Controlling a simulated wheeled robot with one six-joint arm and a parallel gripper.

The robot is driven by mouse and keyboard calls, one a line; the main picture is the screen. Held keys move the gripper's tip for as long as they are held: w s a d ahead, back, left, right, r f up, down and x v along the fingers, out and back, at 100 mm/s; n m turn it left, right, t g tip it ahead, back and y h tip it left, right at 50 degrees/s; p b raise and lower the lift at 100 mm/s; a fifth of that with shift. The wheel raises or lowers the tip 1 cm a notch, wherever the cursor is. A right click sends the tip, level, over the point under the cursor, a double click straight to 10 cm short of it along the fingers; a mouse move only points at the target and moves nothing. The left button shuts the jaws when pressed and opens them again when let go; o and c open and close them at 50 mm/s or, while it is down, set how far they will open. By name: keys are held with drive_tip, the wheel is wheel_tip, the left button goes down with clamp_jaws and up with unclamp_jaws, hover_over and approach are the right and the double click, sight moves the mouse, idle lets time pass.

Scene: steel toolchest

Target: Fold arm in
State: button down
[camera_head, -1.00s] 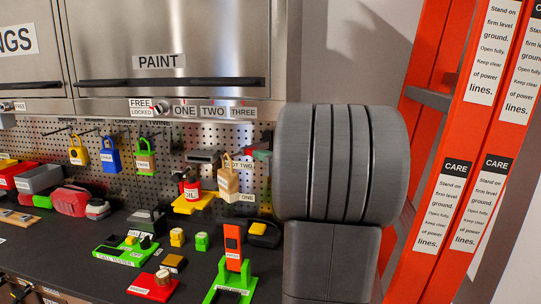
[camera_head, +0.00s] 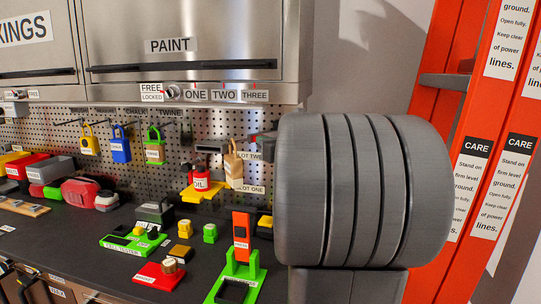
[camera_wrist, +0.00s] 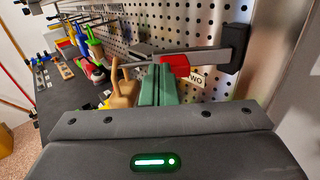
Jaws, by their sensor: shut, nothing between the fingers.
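My arm's large grey ribbed joint (camera_head: 360,188) fills the right-centre of the head view, in front of the pegboard's right end and the ladder. It hides most of my gripper there. In the wrist view, my gripper's (camera_wrist: 164,76) green fingers are together and empty above its dark grey body with the green light. A red piece and a grey bar (camera_wrist: 210,57) with a dark end block lie just beyond the fingertips, close to the pegboard. I cannot tell whether they touch the fingers.
A tan padlock (camera_head: 233,165) hangs beside my arm on the pegboard (camera_head: 70,122). An orange ladder (camera_head: 480,150) is at right. Steel cabinets (camera_head: 200,25) are above.

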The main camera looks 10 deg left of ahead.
sight(245, 140)
drive_tip(key=shift+a+f+m+t+h+b, duration=0.3)
drive_tip(key=shift+a+m+t+h+b, duration=0.25)
drive_tip(key=shift+a+b, duration=0.35)
drive_tip(key=a+b, duration=0.1)
drive_tip(key=w+a+b, duration=0.1)
drive_tip(key=b, duration=0.1)
drive_tip(key=shift+w+a+r+m+t+h+b, duration=0.1)
drive_tip(key=shift+w+a+m+t+h+b, duration=0.05)
drive_tip(key=shift+a+m+t+h+b, duration=0.3)
drive_tip(key=shift+w+a+r+m+t+h+b, duration=0.1)
drive_tip(key=shift+a+m+t+h+b, duration=0.15)
drive_tip(key=shift+a+h+b, duration=0.2)
drive_tip(key=shift+w+a+b, duration=0.4)
drive_tip(key=shift+w+b, duration=0.1)
drive_tip(key=shift+w, duration=0.05)
drive_tip(key=shift+r, duration=0.1)
